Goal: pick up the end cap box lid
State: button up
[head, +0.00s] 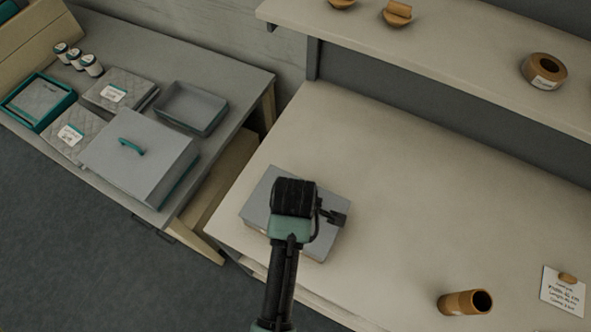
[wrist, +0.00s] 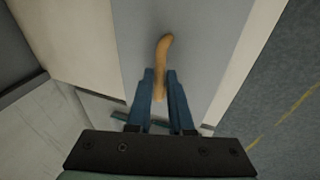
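The end cap box lid (head: 258,205) is the flat grey top of a low box on the pale bench, mostly under my gripper in the head view. The wrist view shows the grey lid surface (wrist: 207,60) with a tan, wood-coloured handle (wrist: 164,52) standing out from it. My gripper (wrist: 162,74) has its two blue fingers on either side of the handle's near part. The fingers are close to the handle, but I cannot tell whether they press on it. In the head view my wrist hides the handle and fingertips.
A side table at left holds a large grey lidded box (head: 150,165) with a teal handle, an open grey tray (head: 190,108) and quilted pads. A brown tube (head: 462,303) and a label card (head: 563,292) lie at right. The bench middle is clear; a shelf (head: 440,62) runs above.

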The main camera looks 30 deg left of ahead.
grip_shut()
dwell(0.9)
